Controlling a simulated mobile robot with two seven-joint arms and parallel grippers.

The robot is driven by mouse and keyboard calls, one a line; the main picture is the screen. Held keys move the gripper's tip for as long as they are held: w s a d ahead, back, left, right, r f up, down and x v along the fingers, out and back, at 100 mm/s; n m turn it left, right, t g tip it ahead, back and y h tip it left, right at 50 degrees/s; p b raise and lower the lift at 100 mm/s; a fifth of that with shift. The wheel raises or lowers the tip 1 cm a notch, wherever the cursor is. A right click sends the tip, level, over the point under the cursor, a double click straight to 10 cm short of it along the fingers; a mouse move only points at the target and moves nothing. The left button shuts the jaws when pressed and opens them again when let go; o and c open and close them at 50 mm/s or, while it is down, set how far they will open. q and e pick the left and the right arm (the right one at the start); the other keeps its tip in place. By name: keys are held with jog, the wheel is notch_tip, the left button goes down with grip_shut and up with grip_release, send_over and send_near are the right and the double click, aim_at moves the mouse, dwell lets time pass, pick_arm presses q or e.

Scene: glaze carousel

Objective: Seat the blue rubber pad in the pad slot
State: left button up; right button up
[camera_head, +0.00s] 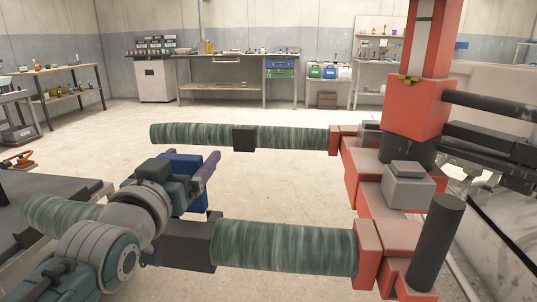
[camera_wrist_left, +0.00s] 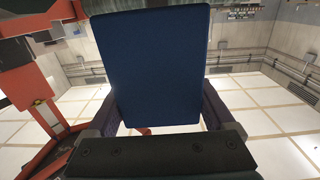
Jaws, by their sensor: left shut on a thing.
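The blue rubber pad (camera_head: 184,167) is held upright in my left gripper (camera_head: 207,172), left of centre in the head view. In the left wrist view the pad (camera_wrist_left: 152,67) is a large dark blue slab between the two purple fingers of the left gripper (camera_wrist_left: 158,112), which are shut on it. The pad appears to be in the air, apart from the red machine (camera_head: 398,235). I cannot make out the pad slot in either view. My right gripper is in neither view.
Two green marbled cylinders reach left from the red machine, a far one (camera_head: 290,137) and a near one (camera_head: 285,248). Each has a black block, far (camera_head: 244,139) and near (camera_head: 188,245). A dark upright cylinder (camera_head: 437,240) stands at right. Benches (camera_head: 235,58) line the back wall.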

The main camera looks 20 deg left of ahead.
aim_at(167, 232)
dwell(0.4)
pick_arm(q)
notch_tip(167, 232, down, 7)
jog(key=b, duration=0.5)
jog(key=shift+b, duration=0.4)
dwell(1.8)
jog(key=o, duration=1.3)
jog(key=shift+r, duration=0.1)
jog(key=p+v, duration=0.3)
jog(key=v, duration=0.6)
jog(key=shift+r, duration=0.1)
jog(key=shift+s+d, duration=0.15)
jog(key=shift+s, duration=0.3)
